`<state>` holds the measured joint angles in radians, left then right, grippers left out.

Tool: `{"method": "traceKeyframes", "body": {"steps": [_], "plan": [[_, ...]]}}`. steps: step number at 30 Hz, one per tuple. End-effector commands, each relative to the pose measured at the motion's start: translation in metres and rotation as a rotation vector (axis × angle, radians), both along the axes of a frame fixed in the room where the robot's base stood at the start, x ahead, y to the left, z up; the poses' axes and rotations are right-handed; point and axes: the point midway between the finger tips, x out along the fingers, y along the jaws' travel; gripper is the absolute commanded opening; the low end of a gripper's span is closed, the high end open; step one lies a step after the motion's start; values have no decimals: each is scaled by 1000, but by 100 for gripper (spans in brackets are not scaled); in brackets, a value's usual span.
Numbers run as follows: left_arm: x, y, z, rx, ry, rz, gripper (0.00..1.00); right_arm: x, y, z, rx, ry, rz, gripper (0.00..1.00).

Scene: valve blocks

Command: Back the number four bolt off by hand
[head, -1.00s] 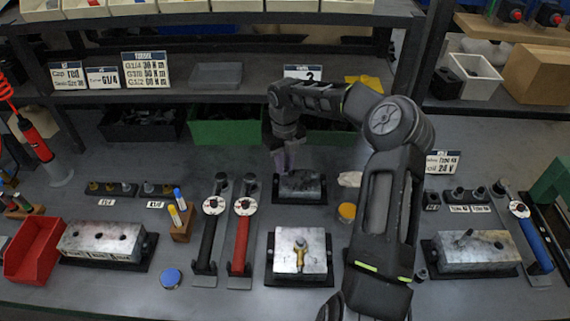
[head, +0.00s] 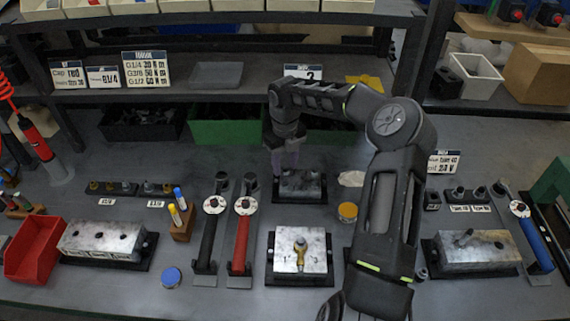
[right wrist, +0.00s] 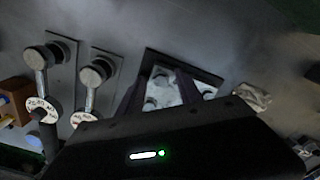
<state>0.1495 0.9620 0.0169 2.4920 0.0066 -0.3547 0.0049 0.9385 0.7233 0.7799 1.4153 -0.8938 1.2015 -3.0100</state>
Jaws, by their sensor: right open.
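A small metal valve block (head: 312,190) lies on a dark base plate at the back middle of the bench. It also shows in the right wrist view (right wrist: 187,91), with a few round bolt heads on its top. I cannot read any numbers on them, so I cannot tell which is number four. My right gripper (head: 283,165) points down at the left part of this block, open and empty. In the right wrist view its two dark fingers (right wrist: 158,92) stand apart over the block, one partly hiding it. My left gripper is not in view.
A black-handled torque wrench (head: 207,238) and a red one (head: 241,240) stand left of the block. A front block (head: 315,262) carries a brass fitting (head: 300,252). A yellow-topped pot (head: 347,212) is to the right. A shelf (head: 230,98) overhangs behind.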

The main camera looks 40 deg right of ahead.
Motion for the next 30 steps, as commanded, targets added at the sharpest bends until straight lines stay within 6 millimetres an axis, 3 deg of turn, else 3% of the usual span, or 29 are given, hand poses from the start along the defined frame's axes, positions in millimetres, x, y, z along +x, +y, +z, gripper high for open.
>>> {"method": "traceKeyframes", "body": {"steps": [15,30], "plan": [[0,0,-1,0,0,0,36,0,-1,70,0,-2,-1,42],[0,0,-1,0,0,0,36,0,0,75,0,0,0,42]]}}
